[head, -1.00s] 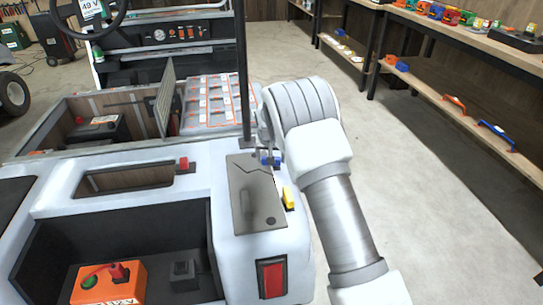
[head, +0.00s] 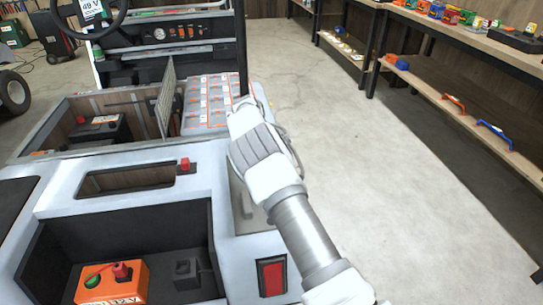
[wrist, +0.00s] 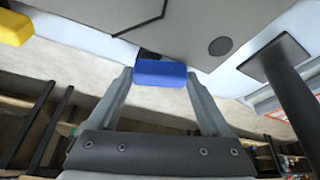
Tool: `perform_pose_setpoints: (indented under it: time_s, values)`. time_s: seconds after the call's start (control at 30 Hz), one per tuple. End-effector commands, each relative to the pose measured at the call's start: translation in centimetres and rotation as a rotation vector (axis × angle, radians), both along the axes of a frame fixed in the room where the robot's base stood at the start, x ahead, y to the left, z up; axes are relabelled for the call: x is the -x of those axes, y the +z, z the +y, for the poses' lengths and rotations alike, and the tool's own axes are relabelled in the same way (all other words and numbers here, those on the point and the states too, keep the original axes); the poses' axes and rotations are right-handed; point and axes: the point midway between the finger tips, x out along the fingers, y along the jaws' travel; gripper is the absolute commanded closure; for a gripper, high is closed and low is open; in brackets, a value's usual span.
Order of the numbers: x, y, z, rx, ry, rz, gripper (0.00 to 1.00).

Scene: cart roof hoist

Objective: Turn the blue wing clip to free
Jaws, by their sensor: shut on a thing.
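The blue wing clip (wrist: 160,72) is a small blue block at the edge of the grey plate (wrist: 180,25) in the wrist view. My gripper (wrist: 160,79) is shut on it, with one finger on each side. In the head view my arm covers the clip and my fingers, so neither shows there. How far the clip is turned is hard to tell.
A yellow clip (wrist: 14,28) lies at the upper left of the wrist view. A dark post (wrist: 296,88) rises close on the right. In the head view, a red panel (head: 272,277) is on the cart's corner, and shelves (head: 470,115) stand right beyond clear floor.

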Motion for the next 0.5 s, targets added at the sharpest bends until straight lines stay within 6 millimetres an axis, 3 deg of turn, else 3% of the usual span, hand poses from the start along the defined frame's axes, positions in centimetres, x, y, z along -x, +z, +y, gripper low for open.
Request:
perform_pose_setpoints:
  time_s: [0.5]
  values:
    - [-0.54, -0.13, -0.29, -0.002, -0.249, -0.003, 0.73]
